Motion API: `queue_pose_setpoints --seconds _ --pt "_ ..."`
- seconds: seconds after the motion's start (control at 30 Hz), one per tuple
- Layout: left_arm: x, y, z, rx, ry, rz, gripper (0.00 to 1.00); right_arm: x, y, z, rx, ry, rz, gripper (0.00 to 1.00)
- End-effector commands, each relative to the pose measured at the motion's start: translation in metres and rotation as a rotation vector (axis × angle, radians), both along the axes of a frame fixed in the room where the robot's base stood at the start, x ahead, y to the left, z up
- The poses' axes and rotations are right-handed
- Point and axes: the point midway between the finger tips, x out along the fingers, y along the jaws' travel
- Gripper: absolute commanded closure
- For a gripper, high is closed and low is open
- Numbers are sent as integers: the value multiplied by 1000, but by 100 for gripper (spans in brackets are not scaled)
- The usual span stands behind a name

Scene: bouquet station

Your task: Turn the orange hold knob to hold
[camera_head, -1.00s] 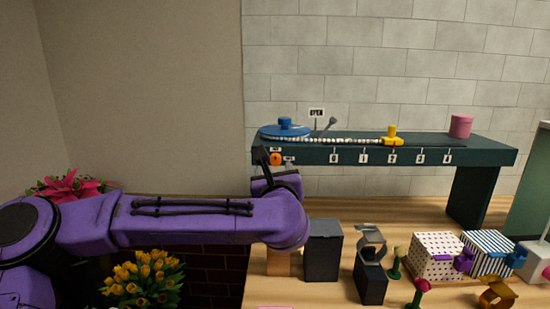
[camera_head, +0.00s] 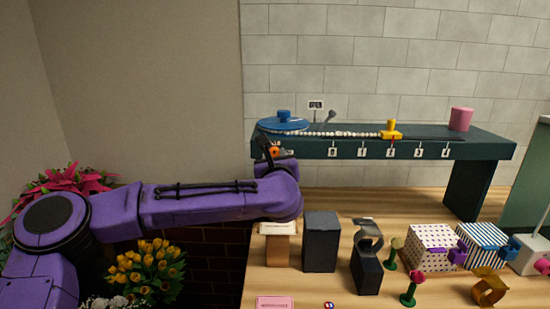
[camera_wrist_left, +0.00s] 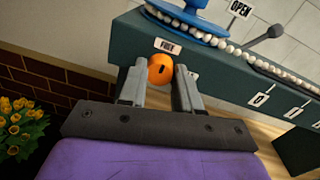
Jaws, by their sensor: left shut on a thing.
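The orange hold knob (camera_head: 275,151) sits on the front face of the dark green shelf (camera_head: 300,148), near its left end. It also shows in the left wrist view (camera_wrist_left: 161,69), with a small dark mark on its face. A white FREE label (camera_wrist_left: 167,46) is just above it. A second pale label (camera_wrist_left: 194,75) beside it is mostly hidden by a finger. My left gripper (camera_wrist_left: 160,84) is shut on the knob, one finger on each side; it shows at the shelf's left end in the head view (camera_head: 268,150). My right gripper is not in view.
On the shelf stand a blue disc (camera_head: 283,124), a bead string (camera_head: 335,134), a yellow slider (camera_head: 391,131) and a pink cylinder (camera_head: 461,119). Dark blocks (camera_head: 321,242) and patterned boxes (camera_head: 432,247) stand on the wooden table below. Yellow flowers (camera_head: 146,268) are at lower left.

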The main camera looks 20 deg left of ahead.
Motion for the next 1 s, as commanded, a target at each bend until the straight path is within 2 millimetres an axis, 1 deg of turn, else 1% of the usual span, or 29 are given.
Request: queue_pose_setpoints --seconds 0.17,0.37,0.7,1.0 --pt "0 -1 1 33 6 -1 98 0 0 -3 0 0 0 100" --pt "0 -1 0 136 36 0 98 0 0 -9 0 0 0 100" --pt "0 -1 0 431 119 0 98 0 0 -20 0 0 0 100" --pt "0 -1 0 706 199 0 98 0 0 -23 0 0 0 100"
